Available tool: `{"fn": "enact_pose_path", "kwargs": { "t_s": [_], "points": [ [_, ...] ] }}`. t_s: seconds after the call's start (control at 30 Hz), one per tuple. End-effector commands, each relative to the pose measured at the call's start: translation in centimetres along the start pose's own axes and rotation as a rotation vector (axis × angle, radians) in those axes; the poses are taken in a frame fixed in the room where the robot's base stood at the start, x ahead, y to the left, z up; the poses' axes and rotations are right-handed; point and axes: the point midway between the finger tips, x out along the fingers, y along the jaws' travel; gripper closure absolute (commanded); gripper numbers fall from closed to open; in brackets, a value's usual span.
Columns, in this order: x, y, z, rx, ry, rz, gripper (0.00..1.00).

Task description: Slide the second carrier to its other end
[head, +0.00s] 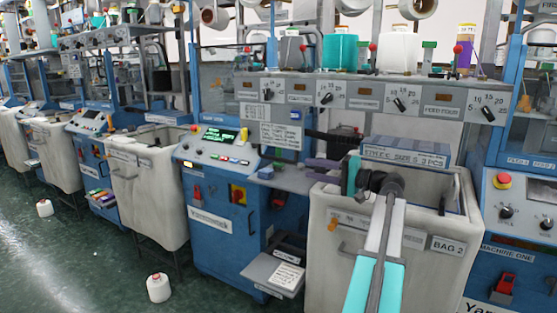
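I cannot pick out the second carrier for certain; the carriers and their rail are too small or hidden. The blue knitting machine (222,240) in front of me has a dark opening under its dial panel (330,97). My arm reaches up from the bottom to this opening, over a white bin labelled BAG 2 (330,250). My gripper (345,176) is at the arm's far end, by the bin's back rim and just left of a grey-blue box labelled STYLE C (406,153).
Yarn cones in grey (292,50), teal (340,52) and white (398,52) stand above the dial panel. A lit control screen (219,135) is left. Another machine (515,245) stands close on the right.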

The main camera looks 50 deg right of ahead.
Motion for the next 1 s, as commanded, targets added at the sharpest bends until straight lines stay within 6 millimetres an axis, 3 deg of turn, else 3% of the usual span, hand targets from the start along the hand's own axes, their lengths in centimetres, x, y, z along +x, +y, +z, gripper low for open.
{"fn": "enact_pose_path", "kwargs": {
  "t_s": [1.0],
  "points": [
    [-0.02, 0.1, -0.09, 1.286, 0.0, -0.002, 0.69]
  ]
}}
